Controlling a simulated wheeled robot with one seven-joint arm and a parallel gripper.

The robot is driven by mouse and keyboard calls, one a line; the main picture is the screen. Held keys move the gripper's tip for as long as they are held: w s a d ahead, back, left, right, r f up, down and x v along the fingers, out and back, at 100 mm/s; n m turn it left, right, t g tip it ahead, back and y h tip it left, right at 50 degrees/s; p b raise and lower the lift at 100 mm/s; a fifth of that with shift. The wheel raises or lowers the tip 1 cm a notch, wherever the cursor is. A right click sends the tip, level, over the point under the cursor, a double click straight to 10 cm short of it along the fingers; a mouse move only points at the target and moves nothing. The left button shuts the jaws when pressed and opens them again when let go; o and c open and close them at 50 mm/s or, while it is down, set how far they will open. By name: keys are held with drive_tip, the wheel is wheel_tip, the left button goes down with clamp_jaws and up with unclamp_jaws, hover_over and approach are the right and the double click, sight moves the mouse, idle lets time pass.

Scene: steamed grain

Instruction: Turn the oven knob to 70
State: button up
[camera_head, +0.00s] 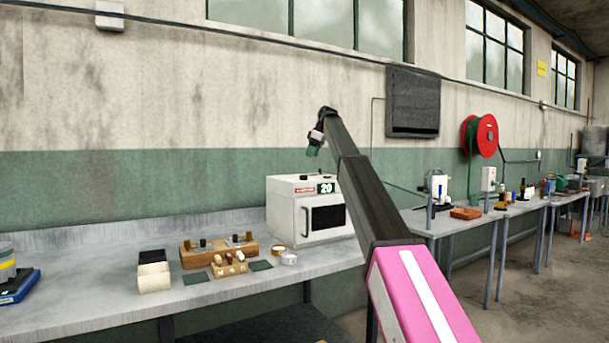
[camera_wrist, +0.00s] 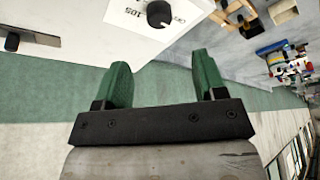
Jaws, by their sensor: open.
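The white oven (camera_head: 285,213) stands on the grey workbench, its dark-windowed door closed and its green display (camera_head: 326,188) reading 20. The black knob (camera_wrist: 159,14) shows at the top of the wrist view on a white face, beside a printed dial with "OFF" and "105". In the head view a small dark knob (camera_head: 304,177) sits on the oven's top. My gripper (camera_head: 313,150) is above the oven, apart from it. In the wrist view my gripper (camera_wrist: 162,65) has its two green fingers spread and empty, with the knob beyond the fingertips.
On the bench left of the oven are a wooden block with knobs (camera_head: 220,252), a smaller wooden holder (camera_head: 229,264), a cream box (camera_head: 154,277) and a small white round dish (camera_head: 289,259). A blue scale (camera_head: 18,290) is at far left.

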sight(303, 177)
drive_tip(key=x, duration=1)
drive_tip(key=shift+f, duration=0.2)
drive_tip(key=c, duration=0.9)
